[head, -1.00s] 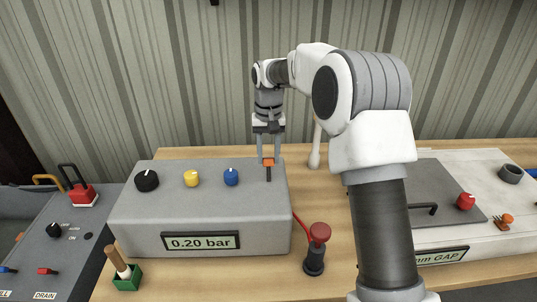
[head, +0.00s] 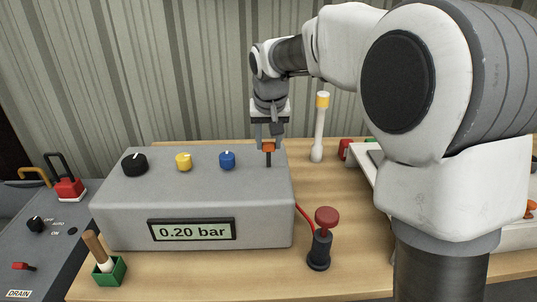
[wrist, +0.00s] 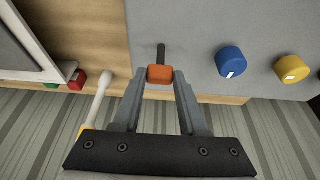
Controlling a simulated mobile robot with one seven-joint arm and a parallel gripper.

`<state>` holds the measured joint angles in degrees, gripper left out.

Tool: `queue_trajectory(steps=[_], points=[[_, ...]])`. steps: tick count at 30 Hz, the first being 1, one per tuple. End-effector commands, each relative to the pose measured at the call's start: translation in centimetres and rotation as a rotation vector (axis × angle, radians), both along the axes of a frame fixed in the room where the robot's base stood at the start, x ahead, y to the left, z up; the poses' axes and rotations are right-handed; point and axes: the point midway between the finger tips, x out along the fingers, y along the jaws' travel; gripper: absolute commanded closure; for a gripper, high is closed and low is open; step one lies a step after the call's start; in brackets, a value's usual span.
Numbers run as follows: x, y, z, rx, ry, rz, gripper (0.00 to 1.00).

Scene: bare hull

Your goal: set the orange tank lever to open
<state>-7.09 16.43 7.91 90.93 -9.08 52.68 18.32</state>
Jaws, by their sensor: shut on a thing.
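The orange lever (head: 268,147) stands at the back right of the grey box's top, with a dark strip showing in front of its orange end. My gripper (head: 269,143) comes down from above, and its fingers are shut on the orange end. In the wrist view the orange end (wrist: 160,75) sits between the two fingertips, and the dark strip (wrist: 161,52) runs out beyond it. The fingers hide the sides of the lever. I see no open or shut marking beside it.
The grey box (head: 190,210) also carries black (head: 134,163), yellow (head: 183,161) and blue (head: 227,160) knobs and a display reading 0.20 bar (head: 192,230). A red-topped pump (head: 322,238) stands right of it. A white post (head: 319,130) stands behind. My arm covers much of the right.

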Motion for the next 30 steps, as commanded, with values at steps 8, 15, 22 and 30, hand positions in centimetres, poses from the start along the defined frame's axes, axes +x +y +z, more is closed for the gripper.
queue_trajectory(steps=[8, 15, 22, 30], points=[[-1.3, 0.1, -0.9, 0.002, -0.158, 0.002, 1.0], [-2.3, 0.1, -1.2, 0.002, -0.281, 0.002, 1.0], [-3.1, 0.0, -1.4, 0.003, -0.386, 0.002, 1.0], [-3.8, 0.0, -1.5, 0.003, -0.474, 0.0, 1.0]])
